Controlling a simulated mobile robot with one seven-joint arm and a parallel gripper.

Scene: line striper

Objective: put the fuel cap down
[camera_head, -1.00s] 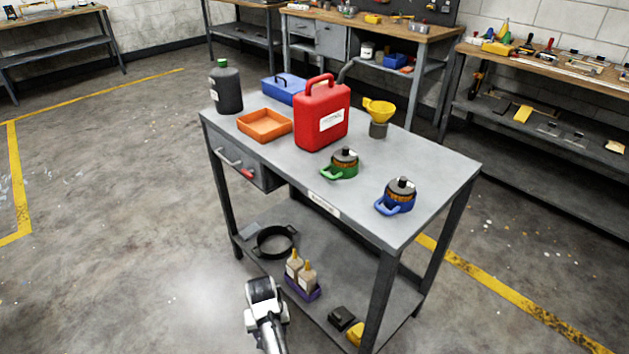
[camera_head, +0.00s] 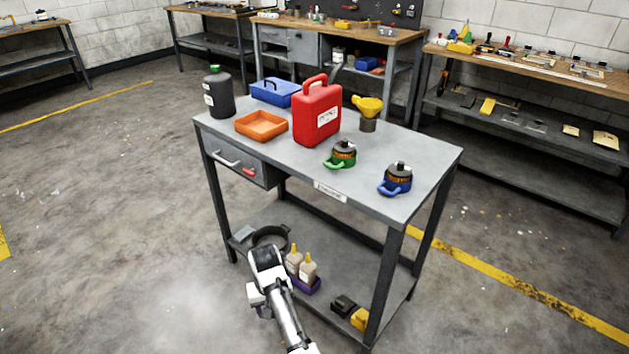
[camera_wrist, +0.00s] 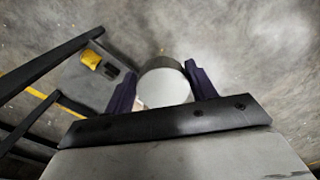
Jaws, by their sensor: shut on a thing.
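My gripper (camera_wrist: 160,76) is shut on a round, pale-faced piece with a darker rim, taken to be the fuel cap (camera_wrist: 165,88); it sits between the two dark fingers in the wrist view. In the head view the end of my arm is low in front of the grey cart (camera_head: 420,165), below its top; the fingers and the cap cannot be made out there. A red fuel can (camera_head: 317,115) stands upright on the cart top. An open orange tray (camera_head: 262,125) lies to its left.
The lower shelf holds a black ring (camera_head: 268,238) and purple caddy (camera_head: 308,286).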

